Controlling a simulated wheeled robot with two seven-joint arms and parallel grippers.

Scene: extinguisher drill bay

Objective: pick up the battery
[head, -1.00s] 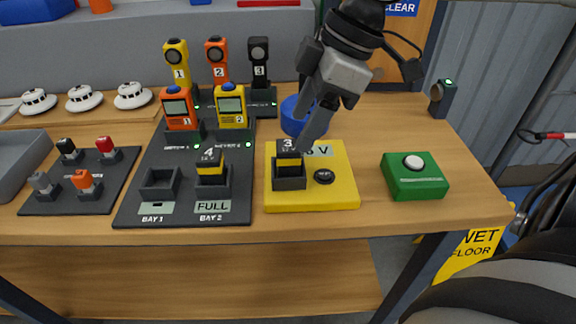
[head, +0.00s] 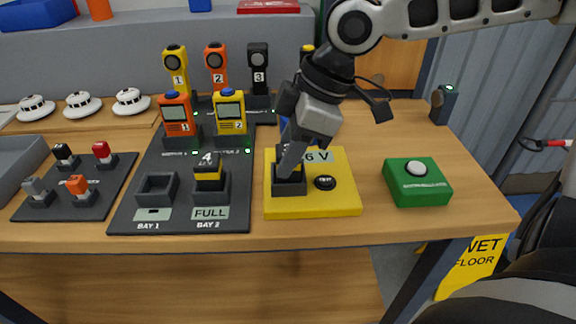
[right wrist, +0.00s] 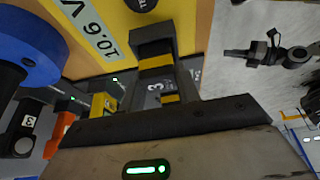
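A black battery with a yellow band, marked 3, stands in the dark socket of the yellow tester (head: 340,203). My right gripper (head: 289,165) is down over this battery and hides most of it in the head view. In the right wrist view the battery (right wrist: 154,88) lies between the two fingers, which look spread around it; whether they touch it is not clear. A second battery (head: 208,172), marked 4, sits in bay 2 of the dark charger board (head: 180,217). Bay 1 (head: 157,188) is empty. My left gripper is not in view.
A green box with a white button (head: 418,184) stands right of the tester. A blue round object (right wrist: 28,62) is close to the gripper, behind the tester. Yellow and orange meters (head: 230,112) stand behind the charger. The table's front strip is clear.

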